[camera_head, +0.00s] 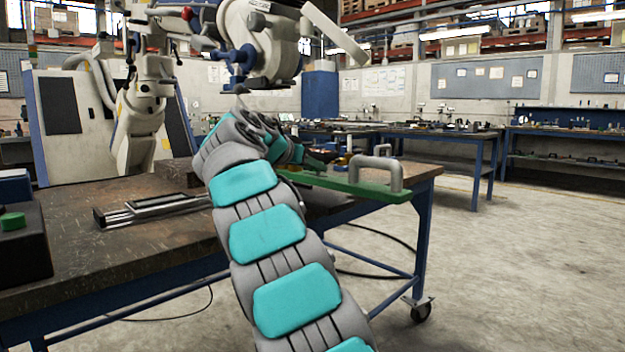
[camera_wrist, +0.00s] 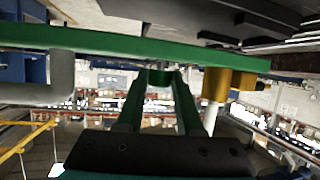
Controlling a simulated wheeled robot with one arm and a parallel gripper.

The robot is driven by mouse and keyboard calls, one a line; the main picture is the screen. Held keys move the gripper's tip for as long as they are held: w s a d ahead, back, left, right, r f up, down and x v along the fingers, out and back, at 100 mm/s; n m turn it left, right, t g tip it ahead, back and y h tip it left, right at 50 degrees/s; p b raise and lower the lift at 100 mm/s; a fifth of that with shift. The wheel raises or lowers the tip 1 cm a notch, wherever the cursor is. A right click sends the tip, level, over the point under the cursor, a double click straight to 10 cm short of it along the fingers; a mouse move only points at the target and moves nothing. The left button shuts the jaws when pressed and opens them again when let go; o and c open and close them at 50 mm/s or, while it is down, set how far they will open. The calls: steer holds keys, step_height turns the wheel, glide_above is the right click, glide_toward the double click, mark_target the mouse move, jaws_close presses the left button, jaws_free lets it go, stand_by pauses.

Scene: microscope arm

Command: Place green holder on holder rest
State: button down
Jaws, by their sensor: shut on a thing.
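The green holder (camera_head: 345,185) is a long flat green plate with a grey U-shaped handle (camera_head: 383,170) at its right end. It is in the air at the right end of the workbench, beyond my arm. In the wrist view the holder (camera_wrist: 120,45) spans the top of the picture, with a brass-coloured cylinder (camera_wrist: 216,86) against it. My gripper (camera_wrist: 160,76) is shut on the holder near its middle; in the head view my arm hides most of the grip. I cannot identify the holder rest with certainty.
A dark workbench (camera_head: 130,255) holds a flat metal rail-like fixture (camera_head: 150,208) and a dark box with a green button (camera_head: 12,222) at left. A large white-grey machine (camera_head: 262,45) hangs above my wrist. Open floor (camera_head: 520,260) lies to the right.

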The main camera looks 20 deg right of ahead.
mark_target(311, 178)
steer(key=shift+f+b, duration=0.35)
steer(key=shift+f, duration=1.3)
steer(key=shift+f, duration=0.1)
steer(key=c, duration=0.5)
jaws_free()
steer(key=shift+f, duration=0.1)
steer(key=shift+c, duration=0.2)
steer(key=shift+a+r, duration=0.1)
steer(key=shift+r, duration=0.1)
steer(key=v, duration=1.1)
steer(key=shift+s+a, duration=0.2)
steer(key=shift+a, duration=0.1)
steer(key=shift+r, duration=0.15)
